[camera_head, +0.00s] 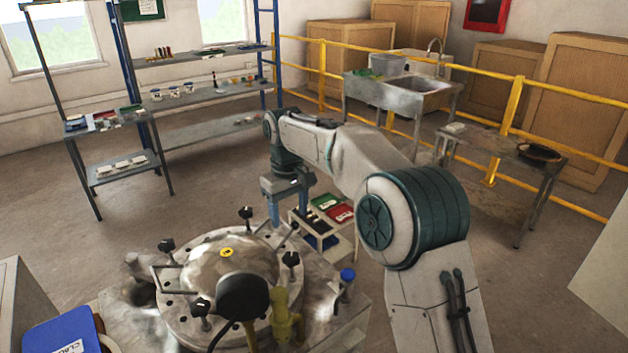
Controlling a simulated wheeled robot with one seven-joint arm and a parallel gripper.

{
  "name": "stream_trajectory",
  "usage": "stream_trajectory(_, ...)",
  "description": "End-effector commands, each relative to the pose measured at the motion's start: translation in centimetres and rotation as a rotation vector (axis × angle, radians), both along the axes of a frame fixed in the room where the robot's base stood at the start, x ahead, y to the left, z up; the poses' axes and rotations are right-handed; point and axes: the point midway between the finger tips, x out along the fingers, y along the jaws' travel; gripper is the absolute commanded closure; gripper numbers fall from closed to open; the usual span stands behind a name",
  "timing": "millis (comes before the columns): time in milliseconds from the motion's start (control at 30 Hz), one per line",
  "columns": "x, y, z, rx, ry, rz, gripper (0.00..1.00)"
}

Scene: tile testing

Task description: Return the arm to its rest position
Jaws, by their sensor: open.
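My arm reaches from the lower right up and across the middle of the view, then bends down at its far end. My gripper (289,206) hangs there pointing downward, with its two blue-grey fingers apart. I see nothing between the fingers. It appears behind the round metal test rig (173,305) and in front of the shelves.
The rig has upright black-knobbed clamps (246,213) around its rim. Metal shelves (205,92) stand at the back left. A sink (405,92), a yellow railing (400,60) and a side table (500,147) are at the right. Open floor lies between.

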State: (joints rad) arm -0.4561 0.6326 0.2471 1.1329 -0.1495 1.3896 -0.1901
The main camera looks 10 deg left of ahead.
Motion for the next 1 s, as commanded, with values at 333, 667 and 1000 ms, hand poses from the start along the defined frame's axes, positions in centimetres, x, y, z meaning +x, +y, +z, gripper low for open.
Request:
stream_trajectory(333,-3.6,-11.3,4.2,-0.002,-0.08,-0.206,0.39)
stream_trajectory(667,-11.3,-22.9,5.0,0.02,-0.153,-0.467,0.39)
stream_trajectory(1000,-21.7,-31.3,1.8,0.074,-0.214,-0.747,0.39)
